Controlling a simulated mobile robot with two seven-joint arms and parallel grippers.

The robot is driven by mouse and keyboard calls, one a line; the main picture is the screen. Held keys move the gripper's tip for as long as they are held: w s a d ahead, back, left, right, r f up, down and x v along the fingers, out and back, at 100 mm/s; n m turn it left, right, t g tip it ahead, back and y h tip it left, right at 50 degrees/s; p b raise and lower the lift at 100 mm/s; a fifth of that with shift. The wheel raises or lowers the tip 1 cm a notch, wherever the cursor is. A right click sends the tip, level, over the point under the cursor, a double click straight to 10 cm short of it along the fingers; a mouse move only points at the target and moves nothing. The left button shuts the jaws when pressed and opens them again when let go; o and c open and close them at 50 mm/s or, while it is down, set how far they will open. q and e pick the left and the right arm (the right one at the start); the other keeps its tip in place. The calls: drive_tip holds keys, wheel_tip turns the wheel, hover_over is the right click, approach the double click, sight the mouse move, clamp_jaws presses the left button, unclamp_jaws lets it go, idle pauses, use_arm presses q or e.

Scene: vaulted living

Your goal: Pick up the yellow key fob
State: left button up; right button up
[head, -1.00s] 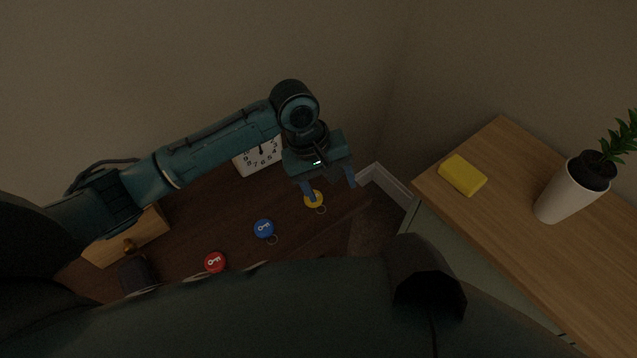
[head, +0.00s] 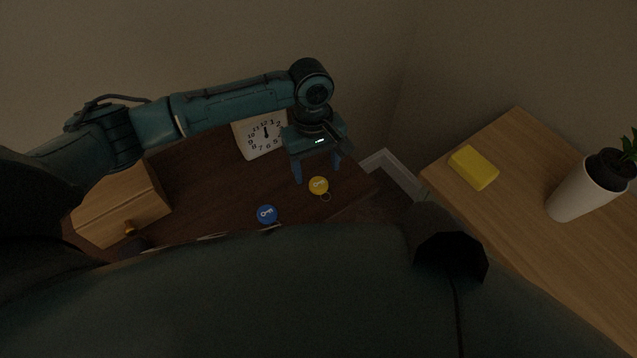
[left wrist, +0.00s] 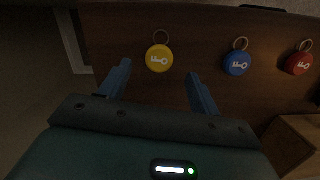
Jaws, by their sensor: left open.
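The yellow key fob (head: 318,185) is a round disc with a key mark and a metal ring, lying on the dark wooden table (head: 200,195). It also shows in the left wrist view (left wrist: 159,59), ahead of and between the fingertips. My left gripper (head: 318,179) is open and empty, with its fingers pointing down close to the fob; in the left wrist view the two fingers (left wrist: 160,80) are apart. I cannot tell its exact height above the table. My right gripper is not in view.
A blue key fob (head: 267,214) lies left of the yellow one. A red key fob (left wrist: 299,64) shows in the wrist view. A white clock (head: 262,136) stands behind, and a wooden box (head: 122,205) at left. A separate counter (head: 520,150) holds a yellow block (head: 473,168) and potted plant (head: 583,190).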

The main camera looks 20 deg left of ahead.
use_arm(q)
drive_tip(key=f, duration=0.4)
drive_tip(key=shift+s+d, duration=0.2)
drive_tip(key=shift+c, duration=0.4)
drive_tip(key=c, duration=1)
